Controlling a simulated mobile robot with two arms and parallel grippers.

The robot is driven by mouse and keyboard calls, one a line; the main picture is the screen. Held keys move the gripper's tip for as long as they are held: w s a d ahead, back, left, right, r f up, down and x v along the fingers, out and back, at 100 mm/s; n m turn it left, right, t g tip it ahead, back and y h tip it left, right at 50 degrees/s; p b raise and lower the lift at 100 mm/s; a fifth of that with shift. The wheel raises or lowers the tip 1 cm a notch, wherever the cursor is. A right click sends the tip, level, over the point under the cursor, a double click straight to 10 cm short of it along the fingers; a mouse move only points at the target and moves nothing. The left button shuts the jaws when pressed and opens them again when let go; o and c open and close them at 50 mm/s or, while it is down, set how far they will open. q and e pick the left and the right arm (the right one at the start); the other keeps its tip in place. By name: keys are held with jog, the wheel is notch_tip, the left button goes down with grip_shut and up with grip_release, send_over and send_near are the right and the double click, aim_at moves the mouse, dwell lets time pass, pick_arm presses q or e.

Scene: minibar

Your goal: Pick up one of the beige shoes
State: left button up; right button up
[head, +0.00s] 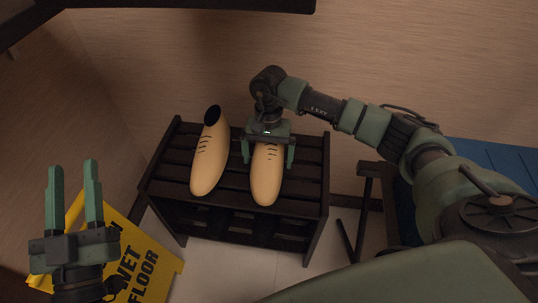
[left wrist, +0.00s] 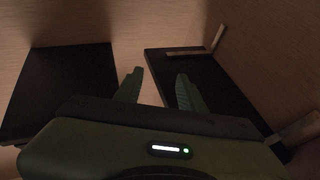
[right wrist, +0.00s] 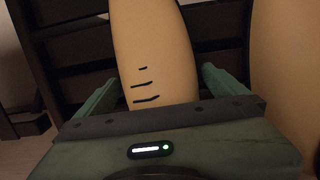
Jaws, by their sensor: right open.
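Two beige shoes stand side by side on a dark slatted rack. The left shoe (head: 209,158) is clear of both grippers, its dark opening toward the wall. The right shoe (head: 267,178) is under my right gripper (head: 268,160), whose open fingers straddle it, one on each side. In the right wrist view this shoe (right wrist: 150,55) lies between the two fingers (right wrist: 155,92), with gaps on both sides, and the other shoe (right wrist: 285,80) shows at the right edge. The right shoe's back is hidden by the gripper. My left gripper (head: 75,195) is open and empty at the left.
The dark slatted rack (head: 170,168) stands near the wall. A yellow wet floor sign (head: 150,262) is beside my left gripper. A blue surface (head: 495,155) and a dark stand (head: 368,172) are at the right. A dark shelf edge (head: 190,5) hangs above.

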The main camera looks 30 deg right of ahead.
jog(key=c, duration=1.6)
jog(key=shift+c, duration=0.2)
jog(key=shift+r, duration=0.1)
